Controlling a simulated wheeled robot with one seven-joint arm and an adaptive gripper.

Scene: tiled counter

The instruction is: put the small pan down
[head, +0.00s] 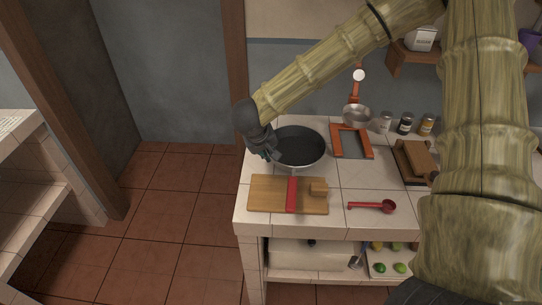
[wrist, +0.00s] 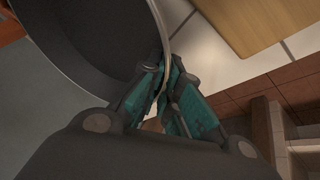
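A round dark pan (head: 301,148) with a pale rim is at the back left of the tiled counter; I take it for the small pan. My gripper (head: 268,154) is at its left side. In the wrist view the pan (wrist: 95,35) fills the upper left, and my gripper (wrist: 168,88) has its teal fingers closed on either side of the rim. The pan looks about level and empty. Whether its base touches the counter is hidden.
A wooden board (head: 265,194) with a red band lies in front of the pan. An orange-framed panel (head: 351,143) lies to its right, with a metal pot (head: 357,115) behind. A red ladle (head: 372,206) lies front right. Jars (head: 405,123) stand at the back.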

